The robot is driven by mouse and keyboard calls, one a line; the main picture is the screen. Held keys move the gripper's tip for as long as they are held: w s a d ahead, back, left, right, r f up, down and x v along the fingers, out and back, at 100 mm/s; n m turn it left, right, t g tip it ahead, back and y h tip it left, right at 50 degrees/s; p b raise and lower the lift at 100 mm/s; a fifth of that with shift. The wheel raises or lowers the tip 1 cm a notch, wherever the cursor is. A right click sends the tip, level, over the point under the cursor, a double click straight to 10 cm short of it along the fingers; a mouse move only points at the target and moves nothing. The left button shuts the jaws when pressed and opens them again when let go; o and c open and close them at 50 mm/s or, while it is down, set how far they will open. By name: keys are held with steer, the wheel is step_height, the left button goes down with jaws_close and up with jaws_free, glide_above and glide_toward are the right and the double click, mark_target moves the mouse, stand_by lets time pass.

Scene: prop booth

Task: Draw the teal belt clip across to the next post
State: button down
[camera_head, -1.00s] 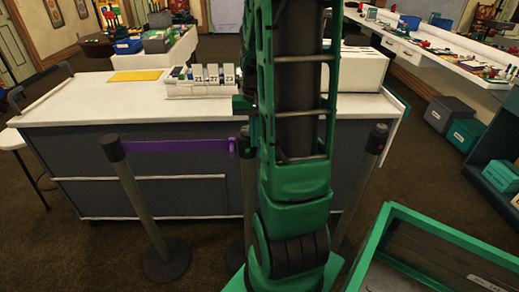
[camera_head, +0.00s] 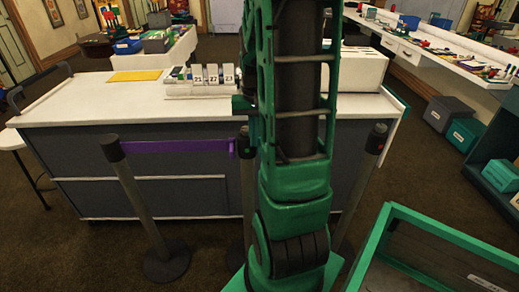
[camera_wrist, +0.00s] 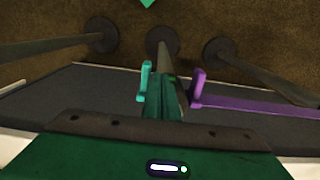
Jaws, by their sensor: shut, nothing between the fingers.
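A teal belt clip (camera_wrist: 145,80) stands upright beside the middle post (camera_wrist: 180,88) in the wrist view. A purple clip (camera_wrist: 197,85) is on the post's other side, with its purple belt (camera_wrist: 260,106) stretched away to the right. My gripper (camera_wrist: 167,104) appears shut and empty, just beside the teal clip; whether they touch is unclear. In the head view my arm hides the teal clip and the fingers. There the purple belt (camera_head: 180,146) runs from the left post (camera_head: 112,148) to the middle post (camera_head: 246,150). The right post (camera_head: 376,138) stands right of my arm.
A long counter (camera_head: 90,105) stands behind the posts, with number blocks (camera_head: 212,76) and a yellow sheet (camera_head: 135,76) on it. A green-framed case (camera_head: 440,232) is at the front right. Round post bases (camera_head: 167,260) stand on the floor.

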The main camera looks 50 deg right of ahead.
mark_target(254, 151)
steer(key=shift+f, duration=0.15)
stand_by(0.5)
steer(key=shift+f, duration=2.75)
steer(key=s+d, duration=2.5)
steer(key=s, duration=0.4)
stand_by(0.4)
steer(key=shift+w+a, duration=0.45)
steer(key=shift+r, duration=0.1)
